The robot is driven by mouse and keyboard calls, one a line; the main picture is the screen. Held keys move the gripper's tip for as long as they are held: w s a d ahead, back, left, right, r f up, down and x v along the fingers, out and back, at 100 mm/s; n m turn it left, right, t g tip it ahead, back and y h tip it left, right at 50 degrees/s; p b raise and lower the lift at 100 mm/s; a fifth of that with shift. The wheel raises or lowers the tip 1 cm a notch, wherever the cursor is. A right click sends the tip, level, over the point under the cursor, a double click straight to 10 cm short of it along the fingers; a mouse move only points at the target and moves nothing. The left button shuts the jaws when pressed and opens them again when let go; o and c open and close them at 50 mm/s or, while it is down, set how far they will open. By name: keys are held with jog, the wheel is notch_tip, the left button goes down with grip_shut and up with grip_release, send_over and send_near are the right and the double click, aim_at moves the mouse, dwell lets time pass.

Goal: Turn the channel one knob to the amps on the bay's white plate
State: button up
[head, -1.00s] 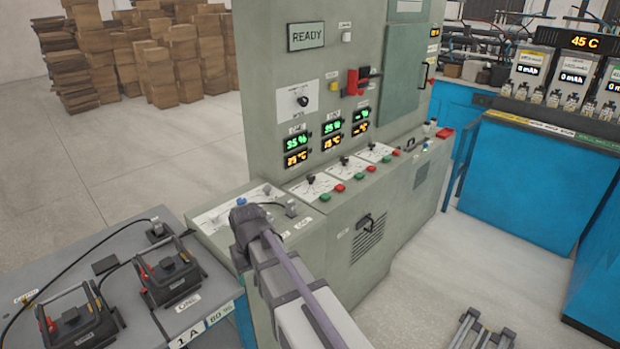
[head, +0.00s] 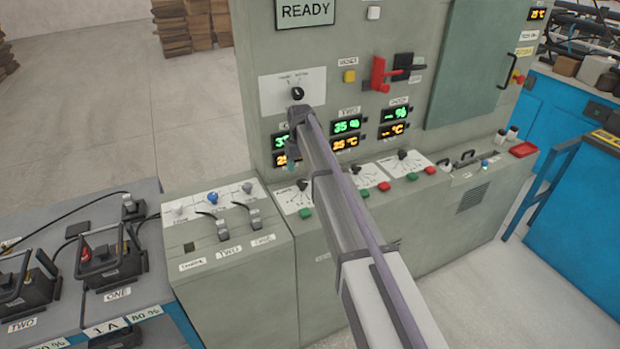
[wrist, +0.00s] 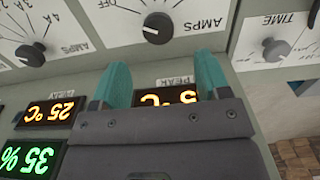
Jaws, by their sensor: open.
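The channel one knob (wrist: 158,27) is a dark dial on a white plate marked AMPS and OFF, upside down in the wrist view. In the head view that dial (head: 305,187) sits on the sloping console, left of two similar dials. My gripper (wrist: 161,80) is open and empty, teal fingers apart, short of the knob; between them shows a partly hidden amber °C display (wrist: 170,97). In the head view my gripper (head: 291,160) is before the channel one displays and partly hides them. The bay's white plate (head: 105,328) reads 1 A, below the battery labelled ONE.
Another AMPS knob (wrist: 32,53) is at left and a TIME knob (wrist: 275,49) at right in the wrist view. Green and red buttons (head: 306,213) line the console front. A red lever (head: 379,73) juts from the panel. Two levers (head: 250,214) stand on the left console.

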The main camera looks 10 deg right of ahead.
aim_at(302, 182)
notch_tip(302, 182, down, 8)
jog(key=b, duration=0.7)
jog(key=shift+d+r, duration=0.1)
jog(key=shift+r, duration=0.2)
jog(key=shift+c, duration=0.3)
jog(key=c, duration=0.8)
jog(key=shift+c, duration=0.3)
jog(key=shift+m, duration=2.9)
